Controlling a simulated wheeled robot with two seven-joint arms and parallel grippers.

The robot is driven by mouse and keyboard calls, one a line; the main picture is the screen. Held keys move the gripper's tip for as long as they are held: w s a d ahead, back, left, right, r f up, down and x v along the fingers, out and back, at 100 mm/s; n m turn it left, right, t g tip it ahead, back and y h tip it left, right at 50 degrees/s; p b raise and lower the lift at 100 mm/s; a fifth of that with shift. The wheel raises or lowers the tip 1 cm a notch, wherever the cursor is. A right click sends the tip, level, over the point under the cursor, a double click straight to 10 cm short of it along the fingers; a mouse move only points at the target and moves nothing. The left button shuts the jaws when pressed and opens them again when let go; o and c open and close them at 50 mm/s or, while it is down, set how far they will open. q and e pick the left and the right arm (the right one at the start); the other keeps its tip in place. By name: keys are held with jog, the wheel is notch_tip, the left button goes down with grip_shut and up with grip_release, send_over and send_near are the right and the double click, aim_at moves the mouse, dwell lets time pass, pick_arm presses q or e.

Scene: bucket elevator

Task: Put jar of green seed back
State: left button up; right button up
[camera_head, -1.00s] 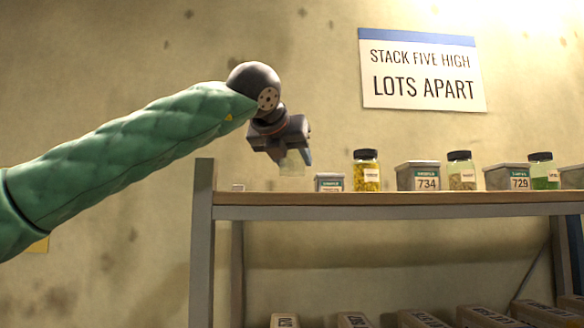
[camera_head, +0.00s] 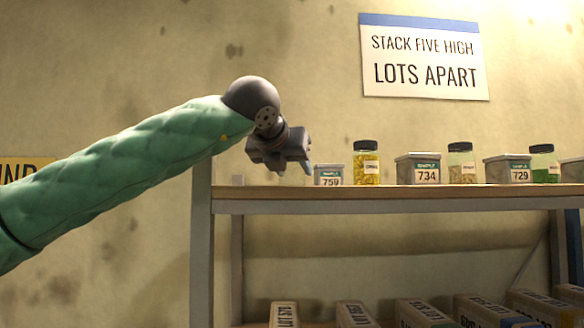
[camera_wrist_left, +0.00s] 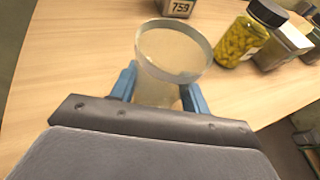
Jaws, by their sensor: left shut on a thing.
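My left gripper (camera_head: 294,167) is at the shelf's left end, well away from that jar. In the left wrist view, its blue fingers (camera_wrist_left: 160,96) are shut on a clear round container (camera_wrist_left: 172,52) with a pale, see-through top. I make out no green seed in it. In the head view this container is hard to see behind the gripper. My right gripper is not in view.
The wooden shelf top (camera_head: 400,192) holds tin 759 (camera_head: 329,175), a yellow-filled jar (camera_head: 366,162), tin 734 (camera_head: 418,169), a beige-filled jar (camera_head: 461,163) and tin 729 (camera_head: 507,169). Several lot boxes (camera_head: 421,312) lie below. A sign (camera_head: 424,57) hangs on the wall.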

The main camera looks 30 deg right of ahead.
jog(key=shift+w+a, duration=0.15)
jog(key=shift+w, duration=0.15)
pick_arm(q)
jog(key=o, duration=0.9)
jog(key=shift+o, duration=0.7)
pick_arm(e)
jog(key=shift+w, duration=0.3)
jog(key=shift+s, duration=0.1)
